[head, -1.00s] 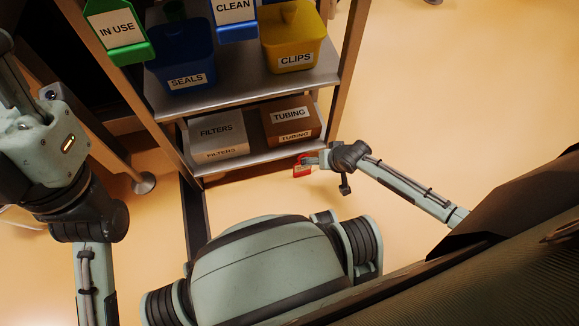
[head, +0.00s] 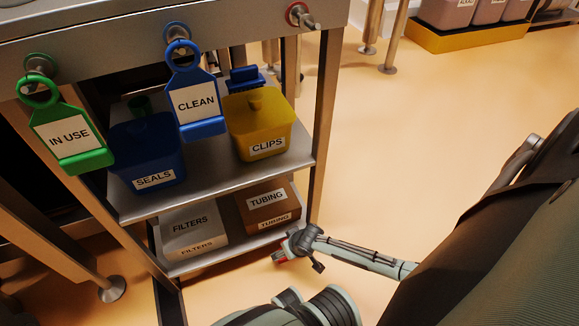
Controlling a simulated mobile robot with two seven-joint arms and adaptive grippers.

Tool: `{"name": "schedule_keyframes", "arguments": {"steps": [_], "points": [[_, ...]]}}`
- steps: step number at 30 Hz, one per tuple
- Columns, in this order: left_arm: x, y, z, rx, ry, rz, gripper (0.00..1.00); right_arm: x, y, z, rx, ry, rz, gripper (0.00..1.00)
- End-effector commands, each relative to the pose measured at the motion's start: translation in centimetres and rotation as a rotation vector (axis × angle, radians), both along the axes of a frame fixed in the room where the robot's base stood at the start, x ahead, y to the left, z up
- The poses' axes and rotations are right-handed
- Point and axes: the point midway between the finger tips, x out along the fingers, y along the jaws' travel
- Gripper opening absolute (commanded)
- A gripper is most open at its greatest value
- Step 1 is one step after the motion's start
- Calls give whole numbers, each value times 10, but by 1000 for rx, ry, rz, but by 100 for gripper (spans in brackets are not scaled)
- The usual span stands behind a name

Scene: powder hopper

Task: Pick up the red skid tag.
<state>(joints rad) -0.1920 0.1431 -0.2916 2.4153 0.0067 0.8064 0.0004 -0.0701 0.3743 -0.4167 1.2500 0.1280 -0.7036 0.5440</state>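The red skid tag (head: 278,256) is a small red patch low down, just in front of the bottom shelf's right end. It is mostly hidden by my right gripper (head: 286,251), whose arm comes in from the right. The gripper's fingers are at the tag, but they are too small and covered to show whether they are closed on it. My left gripper is not in view.
A metal rack holds a green IN USE tag (head: 70,138) and a blue CLEAN tag (head: 196,104) on pegs. A third peg with a red ring (head: 298,14) bears no tag. Bins and boxes fill the shelves (head: 222,178).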

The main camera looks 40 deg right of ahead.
Motion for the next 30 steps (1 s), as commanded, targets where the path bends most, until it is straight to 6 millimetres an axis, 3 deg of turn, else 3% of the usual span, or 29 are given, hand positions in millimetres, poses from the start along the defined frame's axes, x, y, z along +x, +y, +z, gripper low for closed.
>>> {"name": "schedule_keyframes", "arguments": {"steps": [9, 23, 30], "points": [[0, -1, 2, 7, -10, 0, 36, 3, 0, -5, 1, 0, 0, 79], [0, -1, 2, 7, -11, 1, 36, 3, 0, -5, 1, 0, 0, 23], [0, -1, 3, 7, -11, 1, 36, 3, 0, -4, 1, 0, 0, 22]]}}
